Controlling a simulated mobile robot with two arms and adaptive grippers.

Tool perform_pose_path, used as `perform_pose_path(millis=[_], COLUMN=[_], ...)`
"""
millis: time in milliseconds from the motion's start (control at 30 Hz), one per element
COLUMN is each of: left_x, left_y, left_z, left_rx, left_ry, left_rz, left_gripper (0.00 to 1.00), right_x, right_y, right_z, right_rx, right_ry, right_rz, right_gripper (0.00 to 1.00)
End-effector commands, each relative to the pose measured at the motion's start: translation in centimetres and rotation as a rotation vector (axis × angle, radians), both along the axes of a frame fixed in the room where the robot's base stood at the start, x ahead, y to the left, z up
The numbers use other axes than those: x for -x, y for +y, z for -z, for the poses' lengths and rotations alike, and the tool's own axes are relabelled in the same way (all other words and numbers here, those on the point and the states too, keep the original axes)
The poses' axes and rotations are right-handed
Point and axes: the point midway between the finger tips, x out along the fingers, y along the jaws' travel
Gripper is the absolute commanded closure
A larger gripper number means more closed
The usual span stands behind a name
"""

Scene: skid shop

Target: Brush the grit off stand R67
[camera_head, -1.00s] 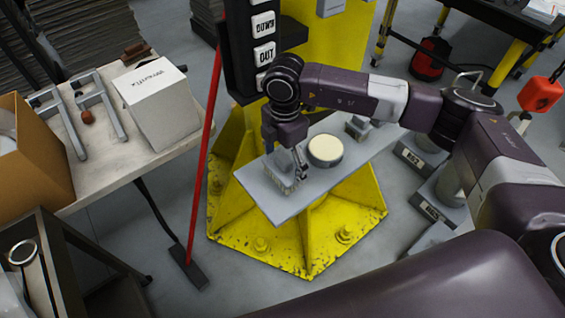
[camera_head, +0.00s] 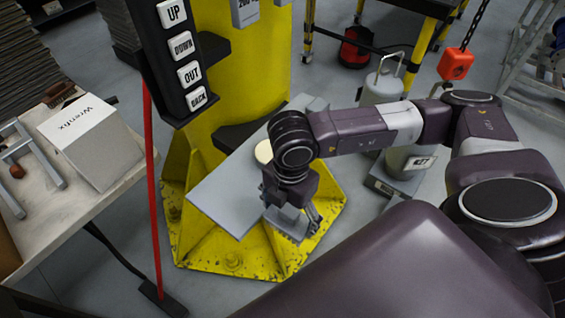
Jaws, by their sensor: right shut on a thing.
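My right gripper (camera_head: 292,208) points down, shut on a grey block-like thing (camera_head: 286,224), which looks like a brush; its underside is hard to make out. It is at the front right edge of the flat grey plate (camera_head: 222,192) over the yellow base; I cannot tell whether it touches the plate. A round cream-topped thing (camera_head: 263,152) on the plate is partly hidden by my right wrist. To the right, a grey stand with a small white label (camera_head: 420,163) shows behind my right arm. The label seems to end in 7. I cannot make out grit. My left gripper is not in view.
A red-handled pole (camera_head: 153,200) stands left of the base. A table (camera_head: 50,225) with a white box (camera_head: 90,140) is at left. A grey handled cylinder (camera_head: 381,90) stands beyond my arm.

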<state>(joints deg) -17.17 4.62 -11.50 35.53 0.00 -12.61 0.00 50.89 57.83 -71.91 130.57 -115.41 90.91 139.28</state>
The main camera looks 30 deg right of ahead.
Motion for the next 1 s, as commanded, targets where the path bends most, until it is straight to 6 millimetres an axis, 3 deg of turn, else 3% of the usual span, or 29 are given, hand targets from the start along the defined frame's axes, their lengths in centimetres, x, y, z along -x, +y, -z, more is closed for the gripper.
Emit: perform_pose_path(millis=[167, 200, 367, 567, 767, 1000], left_x=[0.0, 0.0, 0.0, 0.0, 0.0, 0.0], left_y=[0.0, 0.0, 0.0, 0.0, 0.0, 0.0], left_z=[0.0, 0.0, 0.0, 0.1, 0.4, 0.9], left_rx=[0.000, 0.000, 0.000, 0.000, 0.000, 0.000], left_ry=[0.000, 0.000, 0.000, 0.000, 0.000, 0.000], left_rz=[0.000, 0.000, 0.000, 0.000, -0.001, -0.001], left_gripper=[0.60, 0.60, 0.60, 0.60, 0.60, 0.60], right_x=[0.0, 0.0, 0.0, -0.2, -0.7, -1.3], right_y=[0.0, 0.0, 0.0, 0.1, 0.3, 0.7], right_z=[0.0, 0.0, 0.0, -0.2, -0.9, -2.0], right_rx=[0.000, 0.000, 0.000, -0.001, -0.002, -0.003], right_ry=[0.000, 0.000, 0.000, -0.001, -0.003, -0.004], right_rz=[0.000, 0.000, 0.000, -0.082, -0.434, -0.986], right_gripper=[0.45, 0.23, 0.39, 0.39, 0.39, 0.39])
